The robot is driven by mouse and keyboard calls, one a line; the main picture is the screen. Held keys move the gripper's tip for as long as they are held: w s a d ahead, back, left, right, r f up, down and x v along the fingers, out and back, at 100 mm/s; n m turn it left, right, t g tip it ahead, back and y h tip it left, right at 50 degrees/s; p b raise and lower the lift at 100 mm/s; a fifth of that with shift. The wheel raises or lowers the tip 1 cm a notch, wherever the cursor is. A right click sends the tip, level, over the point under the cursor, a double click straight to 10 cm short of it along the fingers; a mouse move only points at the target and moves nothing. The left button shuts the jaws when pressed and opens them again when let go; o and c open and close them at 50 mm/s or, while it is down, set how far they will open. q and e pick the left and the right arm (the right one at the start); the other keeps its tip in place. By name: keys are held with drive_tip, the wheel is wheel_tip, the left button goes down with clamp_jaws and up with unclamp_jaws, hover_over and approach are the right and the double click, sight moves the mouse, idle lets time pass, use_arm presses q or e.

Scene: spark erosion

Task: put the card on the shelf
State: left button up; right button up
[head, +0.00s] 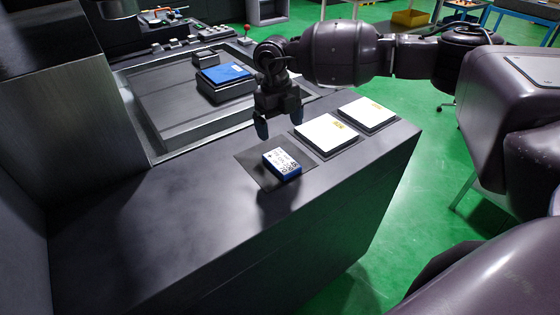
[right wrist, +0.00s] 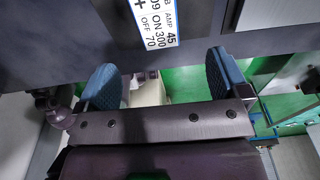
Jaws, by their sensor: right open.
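The card (head: 282,163) is a small block with blue sides and a white printed top. It lies flat on a dark square pad (head: 250,157) on the machine's front ledge. My right gripper (head: 280,121) is open and empty, just above and behind the card in the head view. In the right wrist view the card (right wrist: 156,22) shows partly at the top edge, beyond the open blue fingertips (right wrist: 165,80), with print such as "ON 300" and "OFF 70". I cannot tell for sure which surface is the shelf. My left gripper is not in view.
Two white plates (head: 325,132) (head: 368,112) lie on dark pads to the right of the card. Behind is a sunken tank (head: 175,115) with a blue-topped block (head: 224,74) in it. The ledge (head: 150,225) left of the card is clear. Green floor lies beyond its right edge.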

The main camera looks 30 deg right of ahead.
sight(281, 161)
drive_tip(key=f, duration=0.3)
drive_tip(key=s+f, duration=0.1)
drive_tip(key=f, duration=0.6)
drive_tip(key=shift+s+a, duration=0.15)
drive_tip(key=c, duration=1)
drive_tip(key=shift+c, duration=0.2)
drive_tip(key=shift+r, duration=0.1)
wheel_tip(281, 161, up, 20)
